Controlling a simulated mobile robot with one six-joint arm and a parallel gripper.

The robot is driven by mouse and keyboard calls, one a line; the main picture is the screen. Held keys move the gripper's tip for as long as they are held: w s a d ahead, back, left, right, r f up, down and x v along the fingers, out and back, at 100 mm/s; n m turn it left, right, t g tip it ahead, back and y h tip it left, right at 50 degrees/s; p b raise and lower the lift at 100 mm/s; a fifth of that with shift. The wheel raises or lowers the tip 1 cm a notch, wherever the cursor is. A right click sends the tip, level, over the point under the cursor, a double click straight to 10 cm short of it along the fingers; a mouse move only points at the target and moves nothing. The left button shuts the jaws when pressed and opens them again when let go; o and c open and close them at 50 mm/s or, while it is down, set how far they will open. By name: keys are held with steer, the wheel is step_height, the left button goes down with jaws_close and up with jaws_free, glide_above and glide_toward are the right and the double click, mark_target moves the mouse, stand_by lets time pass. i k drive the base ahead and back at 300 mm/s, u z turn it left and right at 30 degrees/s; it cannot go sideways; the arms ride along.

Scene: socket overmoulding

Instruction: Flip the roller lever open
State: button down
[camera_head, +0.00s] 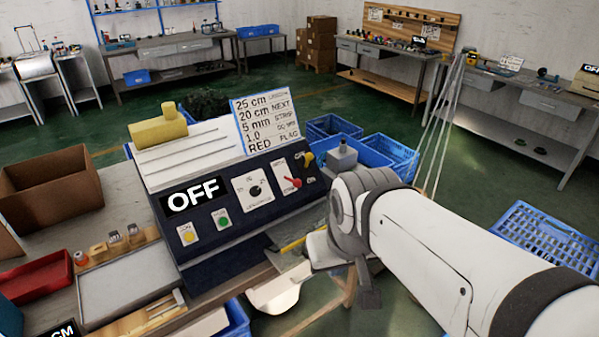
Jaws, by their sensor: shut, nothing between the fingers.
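The machine's dark control panel (242,200) stands left of centre, below a sloping white top. On its right part are a small red lever (292,182) and a yellow lever (307,159) with small labels. The labels are too small to tell which lever is the roller lever. My arm reaches in from the lower right, and its wrist is just right of the panel. The narrow dark end below the wrist looks like my gripper (369,292), shut and empty, pointing down. It is apart from both levers.
The panel also has an OFF sign (194,196), a dial (254,190), and yellow and green buttons. A board with settings (268,122) stands behind it. A cardboard box (52,190) and a red tray (35,280) are at left. Blue crates (545,240) stand on the floor.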

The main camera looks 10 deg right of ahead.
mark_target(297, 182)
steer(key=z, duration=0.9)
steer(key=i, duration=0.55)
steer(key=u, duration=0.5)
